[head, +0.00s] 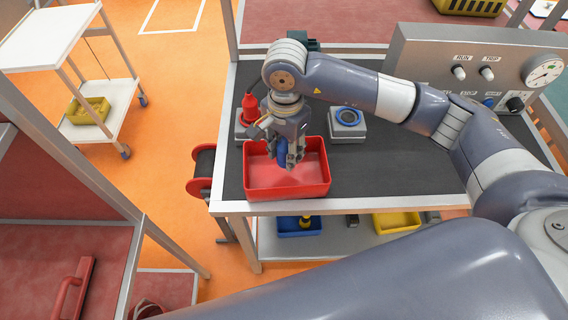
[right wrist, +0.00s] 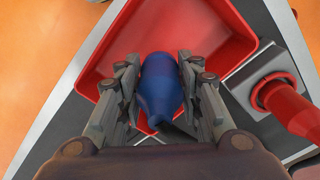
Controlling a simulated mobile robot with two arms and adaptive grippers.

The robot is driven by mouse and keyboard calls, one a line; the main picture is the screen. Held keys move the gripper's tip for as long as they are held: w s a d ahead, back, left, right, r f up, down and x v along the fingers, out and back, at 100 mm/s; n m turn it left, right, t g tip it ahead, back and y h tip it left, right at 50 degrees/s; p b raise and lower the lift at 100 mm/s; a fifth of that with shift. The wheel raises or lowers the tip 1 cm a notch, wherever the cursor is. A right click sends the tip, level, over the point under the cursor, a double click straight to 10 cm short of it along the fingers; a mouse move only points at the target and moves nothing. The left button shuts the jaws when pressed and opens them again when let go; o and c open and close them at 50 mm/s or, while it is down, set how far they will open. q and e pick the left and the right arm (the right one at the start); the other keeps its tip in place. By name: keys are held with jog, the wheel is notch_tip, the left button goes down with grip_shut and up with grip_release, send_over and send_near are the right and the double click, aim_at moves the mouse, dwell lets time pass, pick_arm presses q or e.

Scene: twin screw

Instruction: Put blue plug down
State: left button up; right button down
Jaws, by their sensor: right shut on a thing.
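The blue plug (right wrist: 162,88) is held between the two fingers of my right gripper (right wrist: 158,95) in the right wrist view. In the head view my right gripper (head: 291,160) points down over the red tray (head: 288,192), with part of the blue plug (head: 282,158) showing between its fingers. The tray's floor looks empty otherwise. Whether the plug touches the tray floor, I cannot tell. The red tray (right wrist: 222,28) also lies under the gripper in the right wrist view. My left gripper is out of view.
A red plug (head: 250,104) stands in a grey socket block behind the tray's left side. A grey block with a blue ring socket (head: 347,118) sits to the right. A control panel (head: 480,62) stands at the back right. The dark bench top (head: 395,170) right of the tray is clear.

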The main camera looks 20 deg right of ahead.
jog(key=shift+f, duration=0.75)
notch_tip(320, 180, down, 3)
jog(key=shift+s+a+r+p, duration=0.1)
jog(key=shift+p, duration=0.65)
jog(key=shift+f, duration=0.4)
jog(key=shift+f+b, duration=0.65)
jog(key=shift+b, duration=0.3)
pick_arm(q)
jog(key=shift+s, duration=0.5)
pick_arm(e)
jog(key=c, duration=1.1)
grip_release()
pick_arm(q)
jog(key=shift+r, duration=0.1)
pick_arm(e)
jog(key=shift+r, duration=0.1)
